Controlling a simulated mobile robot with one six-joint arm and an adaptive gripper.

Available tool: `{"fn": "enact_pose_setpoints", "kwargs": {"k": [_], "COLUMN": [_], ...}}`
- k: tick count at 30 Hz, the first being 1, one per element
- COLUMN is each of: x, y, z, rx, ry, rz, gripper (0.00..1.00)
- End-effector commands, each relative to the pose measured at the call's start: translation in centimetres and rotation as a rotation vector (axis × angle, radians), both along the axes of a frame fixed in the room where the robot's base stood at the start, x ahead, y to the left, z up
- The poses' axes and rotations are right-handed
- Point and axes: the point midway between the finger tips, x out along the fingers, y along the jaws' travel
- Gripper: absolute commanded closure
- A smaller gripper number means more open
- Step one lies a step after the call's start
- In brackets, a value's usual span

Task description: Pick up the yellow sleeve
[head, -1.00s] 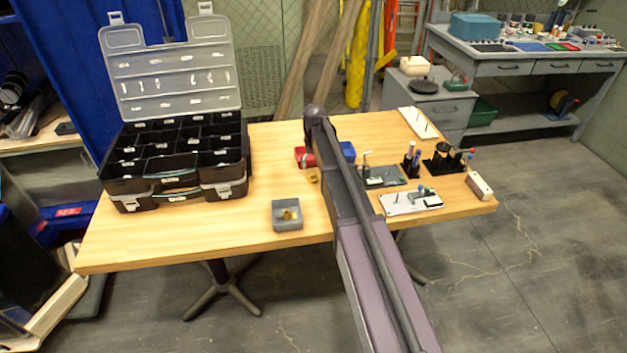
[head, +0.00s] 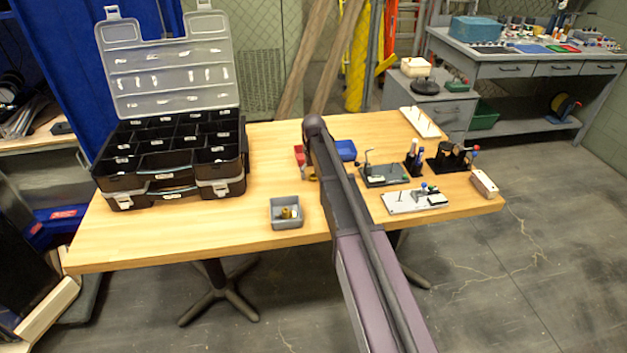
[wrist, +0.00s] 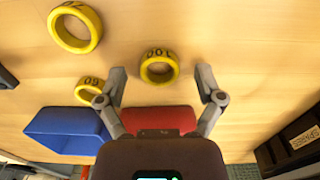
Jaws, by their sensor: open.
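Several yellow sleeves, ring-shaped with dark numbers, show on the wooden table in the wrist view. One marked with what reads as 100 (wrist: 159,54) lies between my open fingertips, with gaps to both. My gripper (wrist: 161,76) is open and empty. A larger sleeve (wrist: 53,30) lies at the upper left. Another sleeve (wrist: 79,94) lies beside the left finger, next to the blue bin. In the head view my arm hides the gripper and most of this area; only a bit of yellow (head: 312,177) shows at its left edge.
A blue bin (head: 346,150) and a partly hidden red bin (head: 299,154) sit by the arm. A grey tray (head: 285,226) holds small brass-coloured parts. An open black organizer case (head: 170,190) stands left; small fixtures (head: 415,200) stand right.

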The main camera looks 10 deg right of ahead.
Motion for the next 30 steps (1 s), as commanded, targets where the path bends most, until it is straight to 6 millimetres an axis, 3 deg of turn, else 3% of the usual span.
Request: {"fn": "enact_pose_setpoints", "kwargs": {"k": [14, 16, 21, 30], "x": [0.00, 0.00, 0.00, 0.00], "y": [-0.01, -0.01, -0.01, -0.01], "z": [0.04, 0.04, 0.04, 0.04], "rx": [0.000, 0.000, 0.000, 0.000], "ry": [0.000, 0.000, 0.000, 0.000], "rz": [0.000, 0.000, 0.000, 0.000], "gripper": [0.14, 0.33, 0.67, 0.71]}}
